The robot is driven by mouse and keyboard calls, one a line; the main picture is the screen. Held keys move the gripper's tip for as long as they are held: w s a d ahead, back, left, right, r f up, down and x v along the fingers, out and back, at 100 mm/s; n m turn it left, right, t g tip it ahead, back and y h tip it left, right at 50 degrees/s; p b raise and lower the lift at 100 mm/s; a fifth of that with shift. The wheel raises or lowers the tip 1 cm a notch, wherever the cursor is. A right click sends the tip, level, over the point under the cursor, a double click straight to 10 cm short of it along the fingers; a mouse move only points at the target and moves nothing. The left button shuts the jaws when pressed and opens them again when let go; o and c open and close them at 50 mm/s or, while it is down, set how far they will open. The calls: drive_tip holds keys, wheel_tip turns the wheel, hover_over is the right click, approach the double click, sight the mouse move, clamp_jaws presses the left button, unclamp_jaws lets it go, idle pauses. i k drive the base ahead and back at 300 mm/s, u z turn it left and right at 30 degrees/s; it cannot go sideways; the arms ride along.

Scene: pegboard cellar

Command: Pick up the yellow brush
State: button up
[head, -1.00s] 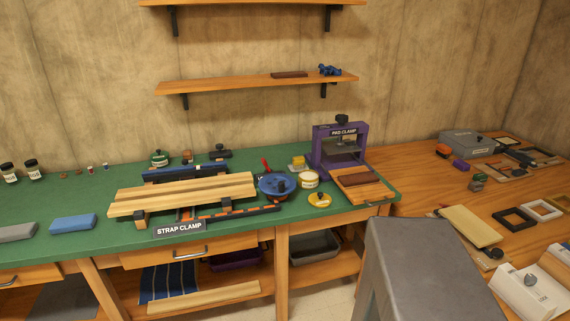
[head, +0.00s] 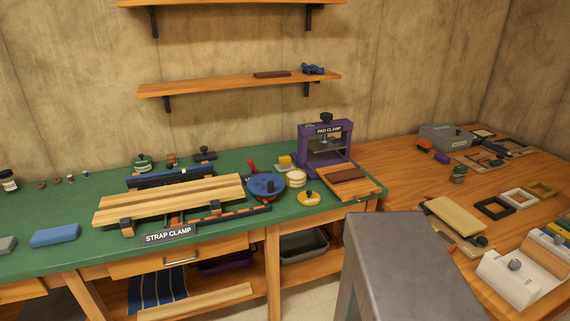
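I cannot clearly make out a yellow brush. Several yellow things show in the head view. A small yellow block (head: 285,160) sits on a pale base on the green bench, left of the purple pad clamp (head: 325,148). A round yellow piece with a dark knob (head: 309,198) lies near the bench's front edge. A yellow item (head: 562,229) shows at the right edge on the wooden bench, partly cut off by the frame. Which of these, if any, is the brush is too small to tell. My gripper is not in view.
The strap clamp (head: 169,237) holds wooden strips on the green bench (head: 98,189). A blue round tool (head: 266,186) and a pale tub (head: 296,179) stand right of it. The wooden bench (head: 387,170) carries frames and a grey box (head: 445,137). Wall shelves hang above.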

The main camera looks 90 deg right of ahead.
sight(284, 162)
drive_tip(key=u, duration=0.05)
drive_tip(key=k, duration=0.2)
drive_tip(key=z, duration=3.2)
drive_tip(key=k, duration=0.65)
drive_tip(key=u, duration=0.2)
drive_tip(key=i, duration=0.65)
drive_tip(key=u, duration=0.1)
